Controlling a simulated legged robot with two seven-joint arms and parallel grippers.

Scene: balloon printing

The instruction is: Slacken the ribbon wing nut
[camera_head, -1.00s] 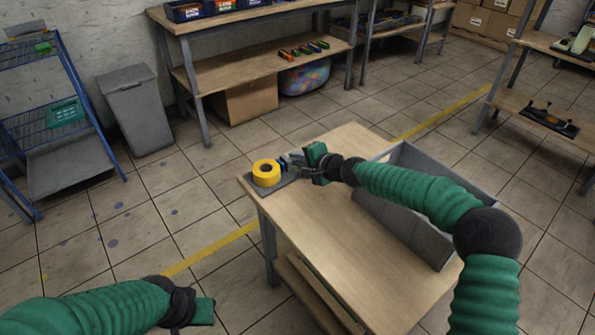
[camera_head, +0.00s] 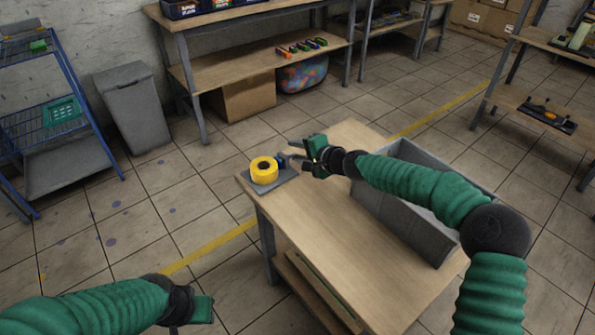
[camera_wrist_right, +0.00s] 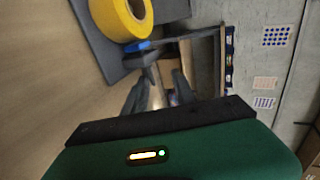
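A yellow ribbon roll (camera_head: 264,169) sits on a dark grey base plate (camera_head: 288,178) at the table's left corner. A small blue part, seemingly the wing nut (camera_head: 281,160), is on the roll's right side; it also shows in the right wrist view (camera_wrist_right: 138,46). My right gripper (camera_head: 291,155) is just right of the blue part, with its fingers apart and nothing visibly held. In the right wrist view the right gripper (camera_wrist_right: 157,85) points toward the blue part, with a gap. My left gripper (camera_head: 203,309) is low at the left, away from the table; its fingers are not clear.
The wooden table (camera_head: 315,225) has a clear middle. A grey open bin (camera_head: 405,220) stands on its right side, under my right forearm. A grey trash can (camera_head: 133,108), a blue rack (camera_head: 45,125) and shelves are farther off.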

